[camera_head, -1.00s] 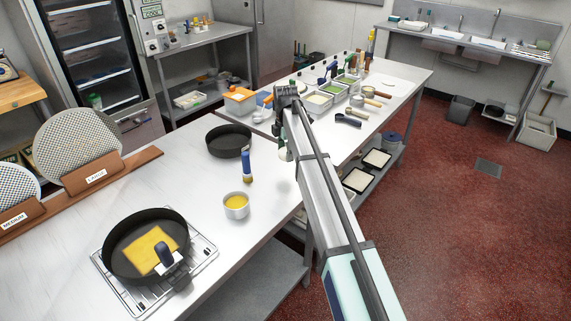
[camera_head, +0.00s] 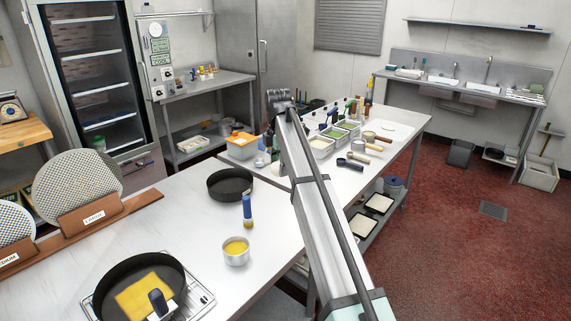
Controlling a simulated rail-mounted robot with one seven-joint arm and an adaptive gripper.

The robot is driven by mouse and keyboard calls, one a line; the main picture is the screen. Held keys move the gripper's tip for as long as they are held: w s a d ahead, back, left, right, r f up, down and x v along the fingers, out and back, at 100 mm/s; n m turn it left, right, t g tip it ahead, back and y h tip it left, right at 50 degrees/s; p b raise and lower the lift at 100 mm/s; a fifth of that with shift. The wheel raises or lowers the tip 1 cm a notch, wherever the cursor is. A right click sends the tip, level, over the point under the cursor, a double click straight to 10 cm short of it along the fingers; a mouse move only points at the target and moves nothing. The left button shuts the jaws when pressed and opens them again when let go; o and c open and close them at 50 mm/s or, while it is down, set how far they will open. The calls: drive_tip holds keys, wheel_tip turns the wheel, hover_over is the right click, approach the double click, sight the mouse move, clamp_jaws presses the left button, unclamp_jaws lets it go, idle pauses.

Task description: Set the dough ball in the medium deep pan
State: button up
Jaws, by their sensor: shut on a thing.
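A round black pan (camera_head: 230,186) stands empty on the white worktop, left of my arm. A larger black pan (camera_head: 172,264) sits on a wire rack at the lower left. A flat yellow square (camera_head: 140,297) lies in it, and a dark-handled metal tool is at its near side. I cannot tell from labels which pan is the medium deep one. No dough ball is visible.
A metal cup with yellow contents (camera_head: 236,251) and a blue-topped bottle (camera_head: 247,210) stand near the empty pan. Perforated discs in brown holders (camera_head: 89,222) line the left edge. Topping containers (camera_head: 320,150) and tools crowd the far table. Worktop between the two pans is clear.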

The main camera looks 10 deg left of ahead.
drive_tip(key=s+a+f+p, duration=0.2)
drive_tip(key=s+a+f, duration=0.1)
drive_tip(key=s+a, duration=0.8)
drive_tip(key=s+a+f+p, duration=0.2)
drive_tip(key=s+a+f, duration=0.1)
drive_tip(key=s+a, duration=0.9)
drive_tip(key=s+a+f+p, duration=0.2)
drive_tip(key=s+a, duration=0.9)
drive_tip(key=s, duration=0.3)
drive_tip(key=shift+s+a+f+p, duration=0.2)
drive_tip(key=shift+a+f+p, duration=0.15)
drive_tip(key=shift+f, duration=0.05)
drive_tip(key=shift+f, duration=0.1)
drive_tip(key=shift+f+b, duration=0.6)
drive_tip(key=shift+f, duration=1.35)
drive_tip(key=shift+f+b, duration=0.65)
drive_tip(key=shift+f, duration=1.05)
